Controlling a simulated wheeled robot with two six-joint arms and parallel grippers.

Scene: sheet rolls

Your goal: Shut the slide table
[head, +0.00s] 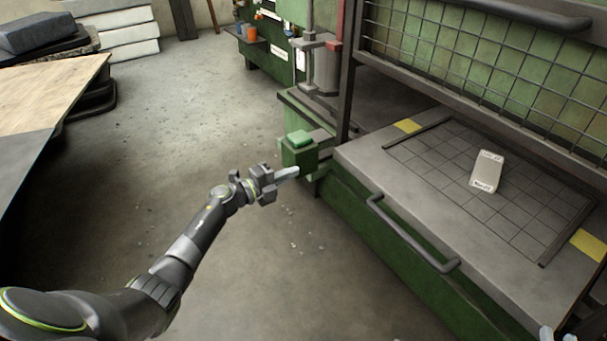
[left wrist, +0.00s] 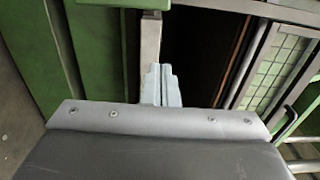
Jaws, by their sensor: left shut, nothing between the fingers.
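The slide table (head: 360,157) is a grey slab with a grid on top and a green front, sticking out below a raised mesh guard. Its dark bar handle (head: 412,234) runs along the front edge. The handle also shows at the right edge of the left wrist view (left wrist: 291,126). My left gripper (head: 289,173) is shut and empty, left of the table, beside a green box with a green button (head: 299,138). Its pale fingertips are together in the left wrist view (left wrist: 161,84). Pale tips of my right gripper (head: 558,334) show at the bottom edge, mostly cut off.
A white labelled block (head: 487,171) lies on the slide table's grid. The mesh guard (head: 480,50) stands above and behind it. A wooden-topped table (head: 45,90) is at left.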

